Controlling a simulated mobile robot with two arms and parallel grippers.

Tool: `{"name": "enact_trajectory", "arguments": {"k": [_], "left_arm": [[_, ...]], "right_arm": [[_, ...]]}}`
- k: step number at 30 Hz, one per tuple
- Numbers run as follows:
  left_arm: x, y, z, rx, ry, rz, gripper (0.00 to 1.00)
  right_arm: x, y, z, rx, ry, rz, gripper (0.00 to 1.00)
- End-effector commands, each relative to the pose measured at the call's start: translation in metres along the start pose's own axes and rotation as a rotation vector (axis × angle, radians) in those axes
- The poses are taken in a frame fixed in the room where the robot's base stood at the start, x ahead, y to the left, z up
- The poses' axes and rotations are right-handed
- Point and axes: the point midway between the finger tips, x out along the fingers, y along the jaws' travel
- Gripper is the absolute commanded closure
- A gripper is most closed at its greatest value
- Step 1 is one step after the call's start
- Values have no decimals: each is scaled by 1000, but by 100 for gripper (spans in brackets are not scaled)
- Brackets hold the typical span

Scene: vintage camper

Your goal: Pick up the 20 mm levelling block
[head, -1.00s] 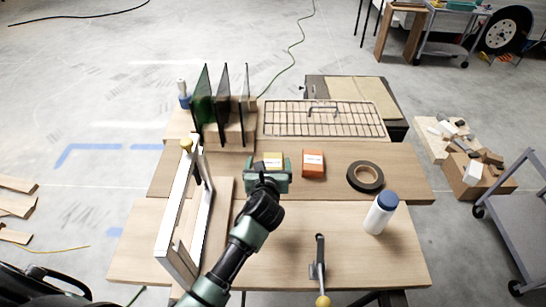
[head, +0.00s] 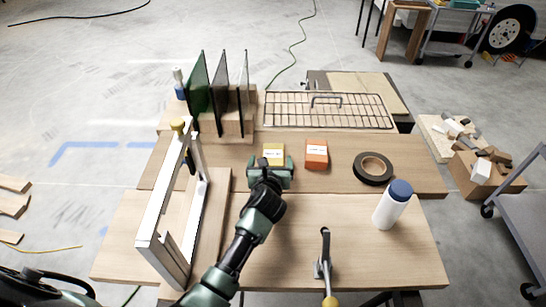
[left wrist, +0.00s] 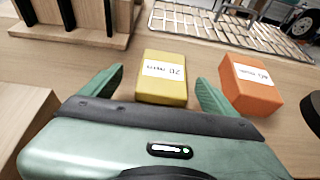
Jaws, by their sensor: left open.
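The yellow block (left wrist: 161,87) has a white label that appears to read 20; it lies on the wooden table. It also shows in the head view (head: 273,150), just beyond my left gripper (head: 270,164). In the left wrist view my left gripper (left wrist: 158,82) is open, with one finger on each side of the yellow block's near part. My right gripper is not in view.
An orange block (head: 316,154) stands close to the right of the yellow one. A white frame (head: 168,205) stands at left; glass panes (head: 220,92) and a wire rack (head: 328,110) are behind.

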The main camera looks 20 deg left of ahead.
Motion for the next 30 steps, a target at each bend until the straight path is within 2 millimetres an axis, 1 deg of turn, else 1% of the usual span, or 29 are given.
{"name": "enact_trajectory", "arguments": {"k": [1,4,7,10,16,17,18,20,21,23,24,25,30], "left_arm": [[8,-3,0,-2,1,-1,11],[22,-7,1,-2,1,-1,11],[35,-5,0,-1,0,0,11],[40,-5,1,-1,0,0,11],[40,-5,1,0,0,0,11],[40,-5,1,0,0,0,14],[40,-5,1,0,0,0,25],[40,-5,1,0,0,0,42],[40,-5,1,0,0,0,53],[40,-5,1,0,0,0,69],[40,-5,1,0,0,0,80],[40,-5,2,0,-1,-1,83],[40,-5,1,0,-1,0,83]], "right_arm": [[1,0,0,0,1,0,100],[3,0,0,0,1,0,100],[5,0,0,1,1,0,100],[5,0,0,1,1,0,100],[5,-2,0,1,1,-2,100],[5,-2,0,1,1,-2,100],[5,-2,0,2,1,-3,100],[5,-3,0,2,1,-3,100],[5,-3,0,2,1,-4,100],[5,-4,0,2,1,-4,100],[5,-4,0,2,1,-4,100],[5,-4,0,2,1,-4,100],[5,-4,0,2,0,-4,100]]}}
